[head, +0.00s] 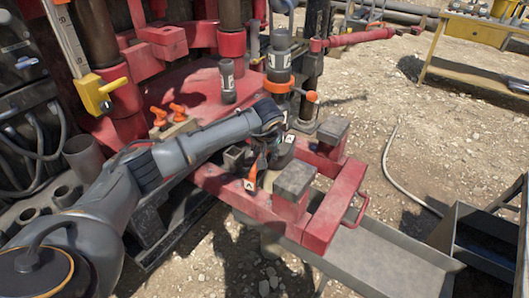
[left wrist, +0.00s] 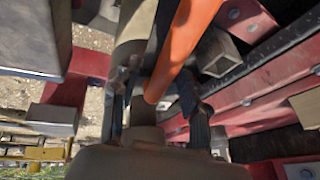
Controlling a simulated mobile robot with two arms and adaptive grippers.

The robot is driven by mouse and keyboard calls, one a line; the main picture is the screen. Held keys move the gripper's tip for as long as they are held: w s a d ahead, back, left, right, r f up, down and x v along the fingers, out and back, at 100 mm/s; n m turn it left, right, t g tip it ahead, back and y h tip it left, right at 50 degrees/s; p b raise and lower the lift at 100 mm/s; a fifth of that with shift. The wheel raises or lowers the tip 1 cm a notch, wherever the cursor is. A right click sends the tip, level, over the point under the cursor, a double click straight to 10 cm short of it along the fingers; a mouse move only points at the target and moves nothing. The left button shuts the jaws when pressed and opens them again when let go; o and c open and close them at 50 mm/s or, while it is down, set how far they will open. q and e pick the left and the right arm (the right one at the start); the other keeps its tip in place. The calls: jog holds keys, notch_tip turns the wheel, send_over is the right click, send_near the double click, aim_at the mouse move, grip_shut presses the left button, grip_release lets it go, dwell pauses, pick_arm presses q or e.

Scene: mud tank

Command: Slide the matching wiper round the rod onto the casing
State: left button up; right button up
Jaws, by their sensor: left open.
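My left gripper (head: 268,128) reaches in from the left, in the middle of the head view. Its two fingers (left wrist: 160,108) are open in the left wrist view, with an orange bar (left wrist: 183,48) between or just in front of them; contact is unclear. In the head view an orange part (head: 254,169), perhaps a wiper handle, hangs under the gripper above a white "A" tag (head: 250,185). A second "A" tag (head: 289,138) is on a dark round part beside the gripper. An upright dark rod (head: 278,62) stands behind, with an orange ring (head: 278,87) round it. The casing is mostly hidden.
Red beams with grey blocks (head: 294,181) stand close in front and to the right. A grey labelled cylinder (head: 228,82) stands on the red deck, with small orange-handled parts (head: 177,110) to its left. A metal trough (head: 385,255) lies front right.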

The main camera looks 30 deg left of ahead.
pick_arm(q)
jog(key=v, duration=0.7)
jog(key=shift+r, duration=0.35)
jog(key=shift+d, duration=0.1)
